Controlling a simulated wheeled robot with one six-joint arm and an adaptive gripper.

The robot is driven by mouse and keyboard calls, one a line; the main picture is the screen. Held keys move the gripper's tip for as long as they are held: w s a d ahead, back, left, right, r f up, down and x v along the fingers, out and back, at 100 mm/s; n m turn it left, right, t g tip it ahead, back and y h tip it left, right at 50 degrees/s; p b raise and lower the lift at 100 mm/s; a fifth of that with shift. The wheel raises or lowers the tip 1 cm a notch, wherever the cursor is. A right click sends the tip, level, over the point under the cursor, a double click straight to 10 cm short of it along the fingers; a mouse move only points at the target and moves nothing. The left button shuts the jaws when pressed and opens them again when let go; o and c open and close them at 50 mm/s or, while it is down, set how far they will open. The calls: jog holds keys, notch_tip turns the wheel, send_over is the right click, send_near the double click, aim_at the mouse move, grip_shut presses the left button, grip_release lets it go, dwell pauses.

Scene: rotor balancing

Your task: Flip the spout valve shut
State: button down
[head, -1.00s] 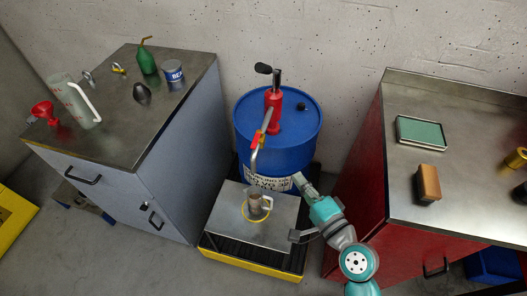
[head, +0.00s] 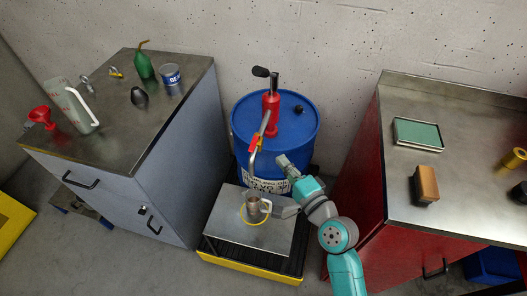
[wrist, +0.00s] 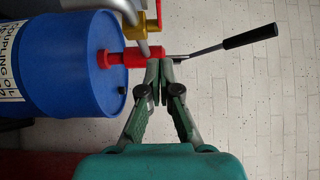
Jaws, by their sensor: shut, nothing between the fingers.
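The spout valve (head: 254,143) sits on the grey spout of the red pump (head: 271,103) on the blue drum (head: 275,135). Its handle is red with yellow beside it. In the wrist view the brass valve body (wrist: 143,30) is at the top, with the red handle at the top edge, partly cut off. My gripper (head: 281,159) is in front of the drum, right of and a little below the valve, apart from it in the head view. In the wrist view my gripper (wrist: 159,64) has its fingertips together, with nothing between them.
A metal mug (head: 255,206) stands below the spout on a metal plate (head: 275,235) with a yellow ring. The pump's black-gripped lever (wrist: 250,37) extends right in the wrist view. A grey cabinet stands left, a red one right.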

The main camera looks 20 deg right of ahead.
aim_at(254, 144)
jog(key=w+a, duration=0.3)
jog(key=w, duration=0.2)
jog(key=shift+w+a, duration=0.35)
jog(key=shift+a, duration=0.05)
